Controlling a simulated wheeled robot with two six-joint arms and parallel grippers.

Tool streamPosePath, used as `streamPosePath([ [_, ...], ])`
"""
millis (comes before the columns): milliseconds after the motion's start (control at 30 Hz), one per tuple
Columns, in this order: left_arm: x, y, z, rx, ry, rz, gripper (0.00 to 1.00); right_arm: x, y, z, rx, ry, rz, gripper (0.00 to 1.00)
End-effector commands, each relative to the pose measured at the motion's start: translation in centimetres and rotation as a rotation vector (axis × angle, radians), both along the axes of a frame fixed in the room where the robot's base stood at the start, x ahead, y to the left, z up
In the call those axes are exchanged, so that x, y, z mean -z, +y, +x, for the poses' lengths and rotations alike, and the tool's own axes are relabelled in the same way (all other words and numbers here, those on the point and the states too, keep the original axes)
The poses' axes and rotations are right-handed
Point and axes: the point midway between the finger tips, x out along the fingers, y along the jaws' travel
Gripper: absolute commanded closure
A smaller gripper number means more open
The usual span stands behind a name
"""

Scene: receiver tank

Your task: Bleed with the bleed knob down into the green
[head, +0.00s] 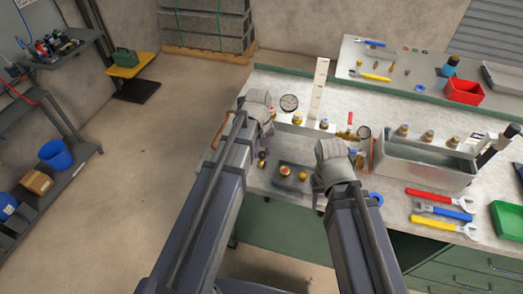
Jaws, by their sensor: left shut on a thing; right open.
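My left gripper (262,106) is over the left part of the bench, close to a round dial gauge (289,103). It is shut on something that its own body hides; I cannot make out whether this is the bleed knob. My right gripper (332,155) is open over the bench, left of the grey metal tank (425,167). A second round gauge (363,132) stands behind it. The needles and any green zone are too small to read. Small brass fittings stand between the grippers, including one by the first gauge (297,118).
Red, blue and yellow wrenches (440,210) lie at the bench's front right, near a green bin (506,220). A red bin (464,91) stands at the back. A pale upright strip (319,88) rises between the grippers. The floor (130,190) at left is clear.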

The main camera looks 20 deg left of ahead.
Motion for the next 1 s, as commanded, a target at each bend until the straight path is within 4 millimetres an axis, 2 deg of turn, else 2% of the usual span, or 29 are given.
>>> streamPosePath([
  [600, 0.01, -0.01, 0.08, 0.544, 0.001, -0.001, 1.0, 0.01, 0.0, 0.0, 0.0, 0.0, 0.0, 0.5],
  [1000, 0.01, -0.02, 0.08, 0.728, 0.0, -0.001, 1.0, 0.01, 0.0, 0.0, 0.0, 0.0, 0.0, 0.5],
])
